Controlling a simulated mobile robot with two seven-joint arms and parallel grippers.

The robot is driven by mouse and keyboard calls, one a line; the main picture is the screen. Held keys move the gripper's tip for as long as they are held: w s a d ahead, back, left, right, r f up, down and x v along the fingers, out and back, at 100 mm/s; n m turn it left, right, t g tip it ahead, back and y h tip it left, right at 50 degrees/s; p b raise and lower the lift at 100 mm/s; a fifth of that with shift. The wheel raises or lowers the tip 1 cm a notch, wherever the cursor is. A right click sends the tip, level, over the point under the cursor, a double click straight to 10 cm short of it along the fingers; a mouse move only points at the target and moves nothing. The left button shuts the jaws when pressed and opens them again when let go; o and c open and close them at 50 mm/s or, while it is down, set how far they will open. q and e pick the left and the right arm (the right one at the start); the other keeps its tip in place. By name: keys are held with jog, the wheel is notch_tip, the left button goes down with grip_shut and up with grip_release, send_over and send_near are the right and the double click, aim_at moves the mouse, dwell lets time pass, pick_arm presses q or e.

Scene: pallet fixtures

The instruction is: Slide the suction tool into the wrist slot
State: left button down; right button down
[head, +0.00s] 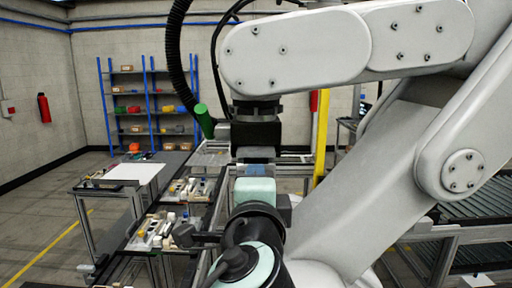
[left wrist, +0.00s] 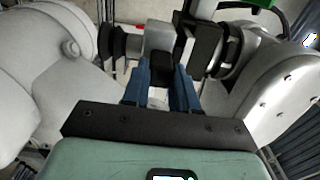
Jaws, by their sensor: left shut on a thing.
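My left gripper (left wrist: 160,82) shows two blue fingers beyond its mint-green body in the left wrist view. They are shut on a short grey piece (left wrist: 158,38), which appears to be the suction tool. In the head view the mint-green body (head: 255,190) sits just below a black block (head: 255,135) at the end of a white arm. This black block also shows in the left wrist view (left wrist: 206,45), close beside the grey piece. I cannot make out the slot, or whether the tool is inside it. No right fingers can be made out.
White arm links fill the right side. Benches with small parts (head: 160,228) stand at left. A blue shelf rack (head: 150,105) is at the back. Floor at far left is clear.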

pick_arm(q)
jog(key=shift+w+r, duration=0.1)
pick_arm(e)
jog(key=shift+w+r, duration=0.1)
pick_arm(q)
jog(key=shift+w, duration=0.7)
pick_arm(e)
jog(key=shift+w+r, duration=0.25)
pick_arm(q)
jog(key=shift+w+p, duration=0.15)
jog(key=shift+p, duration=0.2)
pick_arm(e)
jog(key=shift+w+r, duration=0.1)
pick_arm(q)
jog(key=shift+w, duration=0.5)
pick_arm(e)
jog(key=shift+w+r, duration=0.2)
jog(key=shift+w, duration=0.05)
jog(key=shift+r, duration=0.1)
pick_arm(q)
jog(key=shift+w+p, duration=0.35)
jog(key=shift+w, duration=0.25)
pick_arm(e)
jog(key=shift+w+r, duration=0.15)
jog(key=shift+w, duration=0.1)
pick_arm(q)
jog(key=shift+s, duration=0.1)
pick_arm(e)
jog(key=shift+s, duration=0.1)
